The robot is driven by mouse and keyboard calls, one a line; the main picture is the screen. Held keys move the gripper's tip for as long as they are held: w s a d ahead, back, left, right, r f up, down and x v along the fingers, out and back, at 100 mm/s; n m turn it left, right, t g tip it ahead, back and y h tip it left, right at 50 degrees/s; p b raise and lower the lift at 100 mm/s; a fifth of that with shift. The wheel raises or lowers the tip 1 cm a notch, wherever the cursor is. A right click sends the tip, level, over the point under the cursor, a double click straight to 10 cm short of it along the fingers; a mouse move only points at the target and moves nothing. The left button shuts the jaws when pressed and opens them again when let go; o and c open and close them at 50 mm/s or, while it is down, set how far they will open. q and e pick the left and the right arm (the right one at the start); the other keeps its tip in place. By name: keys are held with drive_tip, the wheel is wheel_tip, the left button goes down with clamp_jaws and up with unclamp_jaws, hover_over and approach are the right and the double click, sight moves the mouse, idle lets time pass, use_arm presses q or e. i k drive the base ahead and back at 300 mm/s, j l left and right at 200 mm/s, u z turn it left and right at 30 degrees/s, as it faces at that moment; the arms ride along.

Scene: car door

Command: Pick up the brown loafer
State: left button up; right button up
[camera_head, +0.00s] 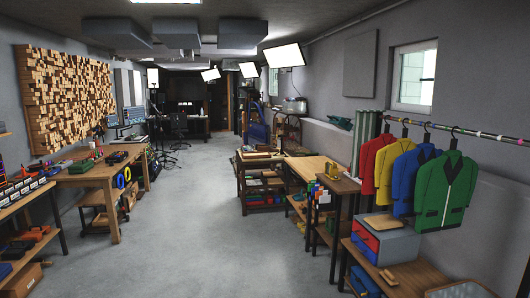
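I cannot clearly make out a brown loafer. A small brown item (389,277) lies on the low wooden bench (420,277) at the lower right, in front of a grey box (388,240). It is too small to tell whether it is a shoe. Neither of my grippers shows in the head view.
Red, yellow, blue and green jackets (446,190) hang from a rail above the bench. Workbenches with tools (92,174) line the left wall. Shelves and a wooden table (312,167) stand along the right. The grey floor (205,225) between them is clear.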

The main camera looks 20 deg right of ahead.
sight(268, 148)
drive_tip(key=i+z, duration=0.45)
drive_tip(key=i, duration=1.4)
drive_tip(key=i+l, duration=0.1)
drive_tip(key=i, duration=5.05)
drive_tip(key=i+l+u, duration=0.15)
drive_tip(key=i+u, duration=0.3)
drive_tip(key=i, duration=1.45)
drive_tip(key=i+j+z, duration=0.15)
drive_tip(key=i+z, duration=0.2)
drive_tip(key=i, duration=0.2)
drive_tip(key=i+j+z, duration=0.35)
drive_tip(key=i, duration=0.15)
drive_tip(key=l, duration=0.1)
